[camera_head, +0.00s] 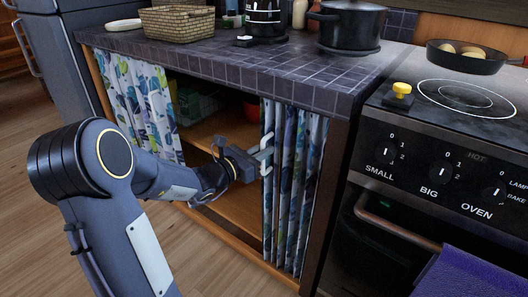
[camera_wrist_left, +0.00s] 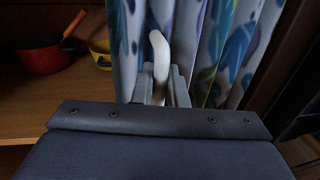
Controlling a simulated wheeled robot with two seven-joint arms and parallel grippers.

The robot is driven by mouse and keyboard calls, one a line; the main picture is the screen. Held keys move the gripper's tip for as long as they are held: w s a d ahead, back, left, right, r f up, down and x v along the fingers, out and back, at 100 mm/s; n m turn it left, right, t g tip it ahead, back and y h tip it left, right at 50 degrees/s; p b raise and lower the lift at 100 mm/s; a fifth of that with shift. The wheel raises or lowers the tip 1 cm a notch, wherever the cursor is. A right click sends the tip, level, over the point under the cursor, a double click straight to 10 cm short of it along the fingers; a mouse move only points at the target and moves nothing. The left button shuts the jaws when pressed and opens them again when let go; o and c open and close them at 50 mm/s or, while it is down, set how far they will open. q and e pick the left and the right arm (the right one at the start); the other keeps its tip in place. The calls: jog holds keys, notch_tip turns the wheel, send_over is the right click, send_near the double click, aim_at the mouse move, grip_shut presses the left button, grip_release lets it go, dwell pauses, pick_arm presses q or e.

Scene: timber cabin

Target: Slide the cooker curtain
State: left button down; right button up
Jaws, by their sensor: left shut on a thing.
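The right curtain (camera_head: 292,190), white with blue and green leaf print, hangs bunched in folds at the right end of the counter's open front. It also fills the middle of the left wrist view (camera_wrist_left: 205,45). A white curved handle (camera_wrist_left: 159,55) stands out from this curtain. My left gripper (camera_head: 256,161) is shut on the handle at the curtain's left edge; its fingers hide part of the handle. The left curtain (camera_head: 140,105), of the same print, hangs at the left end, partly behind my left arm. My right gripper is not in view.
The open shelf (camera_head: 215,128) between the curtains holds a red pot (camera_wrist_left: 45,55) and a yellow pot (camera_wrist_left: 100,50). The tiled counter (camera_head: 230,58) overhangs the curtains. The stove (camera_head: 440,160) stands close on the right. Wooden floor (camera_head: 25,170) is clear at left.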

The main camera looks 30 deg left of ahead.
pick_arm(q)
jog(key=shift+d, duration=0.3)
jog(key=c, duration=1.6)
grip_release()
jog(key=shift+d, duration=0.1)
jog(key=shift+o, duration=0.2)
jog(key=shift+s+a, duration=0.2)
jog(key=p+v, duration=0.2)
jog(key=v, duration=0.5)
jog(key=shift+s, duration=0.2)
